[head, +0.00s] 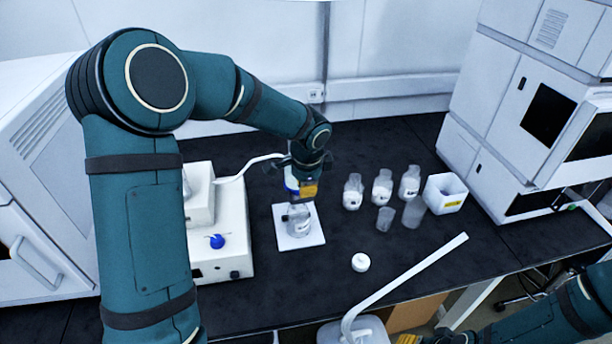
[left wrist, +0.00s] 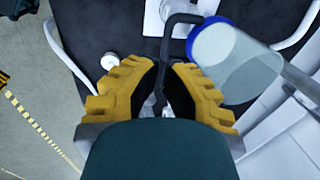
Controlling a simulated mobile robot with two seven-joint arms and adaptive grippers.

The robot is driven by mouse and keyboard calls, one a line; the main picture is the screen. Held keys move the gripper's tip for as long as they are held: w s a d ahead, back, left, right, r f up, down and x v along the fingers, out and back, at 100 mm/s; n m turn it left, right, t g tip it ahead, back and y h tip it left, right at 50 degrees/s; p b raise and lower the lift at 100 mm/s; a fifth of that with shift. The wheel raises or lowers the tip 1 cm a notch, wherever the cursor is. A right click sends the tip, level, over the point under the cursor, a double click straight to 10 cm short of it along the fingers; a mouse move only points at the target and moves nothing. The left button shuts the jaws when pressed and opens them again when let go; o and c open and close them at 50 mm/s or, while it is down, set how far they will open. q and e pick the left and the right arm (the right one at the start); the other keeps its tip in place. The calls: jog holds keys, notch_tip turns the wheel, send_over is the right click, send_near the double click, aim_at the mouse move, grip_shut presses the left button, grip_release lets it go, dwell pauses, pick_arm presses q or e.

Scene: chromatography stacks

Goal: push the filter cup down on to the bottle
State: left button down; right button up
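The clear bottle (head: 299,224) stands upright on a white square plate (head: 316,238). The filter cup (head: 291,184), with a blue collar, is just above the bottle, partly hidden by my left gripper (head: 307,188). I cannot tell whether cup and bottle touch. In the left wrist view the cup's clear body (left wrist: 238,65) is beside my left gripper (left wrist: 163,90). The yellow fingers are close around a dark bent handle (left wrist: 167,45) that runs to the blue collar. My right gripper (head: 408,339) barely shows at the bottom edge; its fingers cannot be read.
Several small bottles (head: 382,188), two clear cups (head: 413,213) and a white bin (head: 444,193) stand to the right. A white cap (head: 360,262) lies nearer the front. A white box device (head: 222,240) with a blue knob stands left. The bench between is clear.

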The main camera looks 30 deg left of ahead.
pick_arm(q)
notch_tip(320, 180, down, 6)
jog(key=shift+w+a, duration=0.4)
jog(key=shift+w, duration=0.05)
pick_arm(e)
jog(key=shift+s+f, duration=0.1)
jog(key=shift+f, duration=0.25)
pick_arm(q)
jog(key=shift+f+b, duration=0.1)
jog(key=shift+b, duration=0.25)
pick_arm(e)
jog(key=shift+f, duration=0.1)
pick_arm(q)
notch_tip(320, 180, down, 5)
jog(key=b, duration=0.3)
jog(key=shift+b, duration=0.4)
pick_arm(e)
jog(key=f, duration=0.2)
jog(key=s+f, duration=0.1)
jog(key=shift+s+a+f+g, duration=0.15)
jog(key=shift+s+f+g, duration=0.05)
jog(key=shift+f+g, duration=0.15)
